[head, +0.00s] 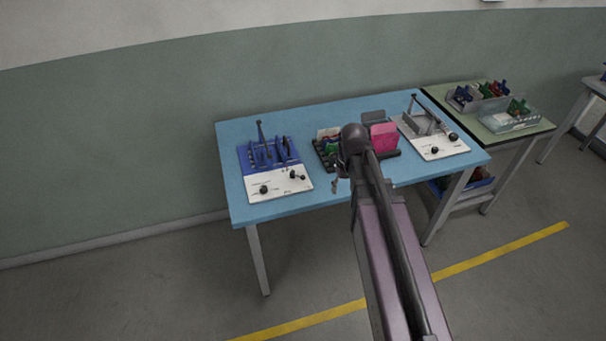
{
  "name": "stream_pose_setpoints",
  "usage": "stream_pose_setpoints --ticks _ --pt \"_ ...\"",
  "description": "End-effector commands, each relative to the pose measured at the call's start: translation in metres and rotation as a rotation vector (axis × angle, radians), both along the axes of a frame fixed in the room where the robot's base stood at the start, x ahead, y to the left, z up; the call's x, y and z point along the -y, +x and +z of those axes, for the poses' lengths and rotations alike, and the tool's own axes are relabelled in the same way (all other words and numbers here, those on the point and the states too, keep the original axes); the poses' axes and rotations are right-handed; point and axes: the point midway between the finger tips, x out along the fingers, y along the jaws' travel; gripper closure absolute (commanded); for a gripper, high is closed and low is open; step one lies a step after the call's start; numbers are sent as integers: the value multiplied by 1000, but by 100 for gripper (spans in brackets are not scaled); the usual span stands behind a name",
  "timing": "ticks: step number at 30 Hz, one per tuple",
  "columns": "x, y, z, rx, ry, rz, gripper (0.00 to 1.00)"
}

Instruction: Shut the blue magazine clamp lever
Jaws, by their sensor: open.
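The blue magazine (266,154) sits on a white base plate at the left of the blue table. Its clamp lever (261,132) is a thin dark bar that stands up at the back of the magazine. My gripper (336,183) shows only in small part, at the table's front edge, to the right of the blue magazine and apart from it. My own arm hides most of the gripper. It is open, and I see nothing held in it.
A grey magazine (420,123) with a raised lever stands on the table's right. Between the fixtures are a dark tray (325,157) and a pink block (383,136). A green side table (532,127) holds bins. The blue table's (228,135) left edge is clear.

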Motion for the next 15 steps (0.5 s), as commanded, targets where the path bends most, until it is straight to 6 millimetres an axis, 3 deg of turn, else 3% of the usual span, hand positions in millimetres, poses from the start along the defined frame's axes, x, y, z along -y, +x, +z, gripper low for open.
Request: stream_pose_setpoints --ticks 1,3,9,15 --pt "-8 26 4 -5 9 38 36" --pt "-18 48 6 -11 24 96 36" --pt "-50 110 13 -26 71 259 36" --pt "-80 158 19 -36 111 399 36"
